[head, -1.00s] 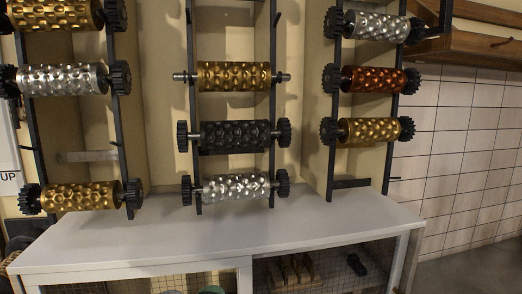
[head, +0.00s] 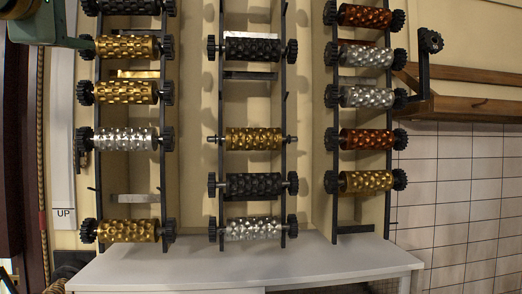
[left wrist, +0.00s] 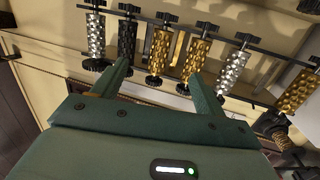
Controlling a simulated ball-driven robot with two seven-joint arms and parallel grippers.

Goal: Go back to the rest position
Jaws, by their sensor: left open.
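My left gripper (left wrist: 160,72) shows in the left wrist view with its two green fingers spread and nothing held between them. Part of it also shows at the top left corner of the head view (head: 62,30), a green finger in front of or beside the gold roller (head: 127,46) of the left rack; I cannot tell if they touch. Several rollers hang on three upright racks. The middle rack has a gold roller (head: 253,139) without black gears, above a black (head: 252,185) and a silver roller (head: 253,229). My right gripper is not in view.
A white cabinet top (head: 240,265) below the racks is clear. A wooden shelf (head: 470,107) with a black bracket and gear (head: 430,41) stands out at right. The right rack holds red, silver and gold rollers (head: 366,181). A rope (head: 41,150) hangs at far left.

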